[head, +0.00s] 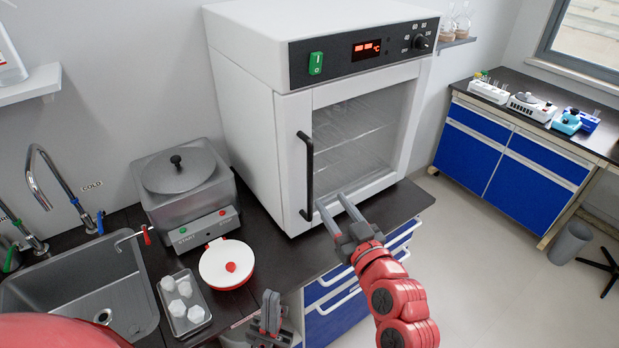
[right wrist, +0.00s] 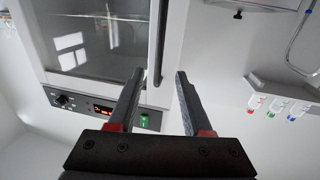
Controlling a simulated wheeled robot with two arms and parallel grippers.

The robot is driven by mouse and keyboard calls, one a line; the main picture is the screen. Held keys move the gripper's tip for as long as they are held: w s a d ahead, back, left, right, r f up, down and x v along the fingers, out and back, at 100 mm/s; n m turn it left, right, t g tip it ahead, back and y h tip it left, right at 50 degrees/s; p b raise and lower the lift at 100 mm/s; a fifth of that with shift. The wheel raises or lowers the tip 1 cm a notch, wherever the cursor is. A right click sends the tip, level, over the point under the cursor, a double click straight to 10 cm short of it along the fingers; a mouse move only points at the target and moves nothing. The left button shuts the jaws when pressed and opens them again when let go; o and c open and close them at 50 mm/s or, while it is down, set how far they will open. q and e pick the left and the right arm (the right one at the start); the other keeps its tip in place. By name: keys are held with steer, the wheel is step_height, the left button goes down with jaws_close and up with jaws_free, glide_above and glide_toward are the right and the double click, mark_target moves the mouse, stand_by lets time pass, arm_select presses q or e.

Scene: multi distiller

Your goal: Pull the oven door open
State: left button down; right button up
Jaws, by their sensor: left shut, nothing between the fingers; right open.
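The white oven (head: 262,130) stands on the dark counter, with a black control panel on top. Its glass door (head: 365,135) looks shut. The black vertical door handle (head: 309,165) is on the door's left side; it also shows in the right wrist view (right wrist: 158,35). My right gripper (head: 331,204) is open, just right of the handle's lower end in the head view. In the right wrist view the open fingers (right wrist: 161,75) point along the door, with the handle showing between their tips; I cannot tell whether they touch. My left gripper (head: 269,312) is shut and empty, low at the counter's front edge.
A grey lidded bath (head: 183,190), a red-and-white round pot (head: 228,264) and a metal tray (head: 183,302) stand left of the oven, near a sink (head: 85,295). Blue drawers (head: 345,310) are below the counter. The floor to the right is mostly clear.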

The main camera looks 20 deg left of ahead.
mark_target(311, 171)
steer(key=p+x, duration=0.4)
steer(key=x, duration=0.8)
steer(key=shift+w+a+r, duration=0.15)
steer(key=shift+w+r, duration=0.05)
steer(key=shift+w, duration=0.05)
jaws_close()
stand_by(1.0)
